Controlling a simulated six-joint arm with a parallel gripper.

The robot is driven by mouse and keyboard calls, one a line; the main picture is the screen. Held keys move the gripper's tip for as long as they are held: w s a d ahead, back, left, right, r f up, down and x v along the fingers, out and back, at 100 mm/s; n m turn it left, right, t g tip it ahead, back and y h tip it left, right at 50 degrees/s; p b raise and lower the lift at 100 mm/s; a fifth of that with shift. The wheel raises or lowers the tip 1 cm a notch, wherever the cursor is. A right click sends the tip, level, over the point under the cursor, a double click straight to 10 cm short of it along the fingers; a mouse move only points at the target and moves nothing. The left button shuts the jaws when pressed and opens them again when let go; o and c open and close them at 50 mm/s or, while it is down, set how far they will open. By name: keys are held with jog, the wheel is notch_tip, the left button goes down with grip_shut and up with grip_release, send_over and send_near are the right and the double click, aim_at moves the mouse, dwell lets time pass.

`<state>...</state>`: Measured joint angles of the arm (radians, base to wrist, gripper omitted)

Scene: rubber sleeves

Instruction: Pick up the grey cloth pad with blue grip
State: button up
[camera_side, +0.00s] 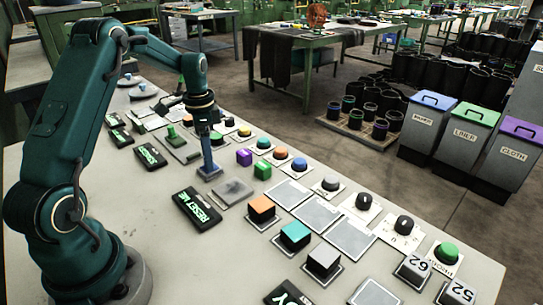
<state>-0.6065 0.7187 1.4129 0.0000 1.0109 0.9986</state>
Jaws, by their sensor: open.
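My gripper (207,160) points straight down at the middle left of the table, its narrow fingers seen nearly edge-on. Directly below its tips is a small blue-grey pad (209,174), which looks like the grey cloth pad; its blue grip is hidden or merges with the fingers. The pad lies flat on the table. My gripper is open, and I cannot tell whether its fingers touch the grip.
A dark grey flat tile (232,192) lies just right of the pad. Several coloured buttons and blocks line the table. A green-handled block (172,133) stands behind.

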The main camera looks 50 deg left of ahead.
jog(key=shift+f, duration=0.55)
grip_shut()
jog(key=shift+r, duration=0.1)
jog(key=shift+r, duration=0.55)
notch_tip(320, 180, up, 3)
jog(key=shift+f, duration=0.15)
jog(key=s+a+r, duration=0.6)
jog(key=s+r, duration=0.1)
jog(key=s, duration=0.3)
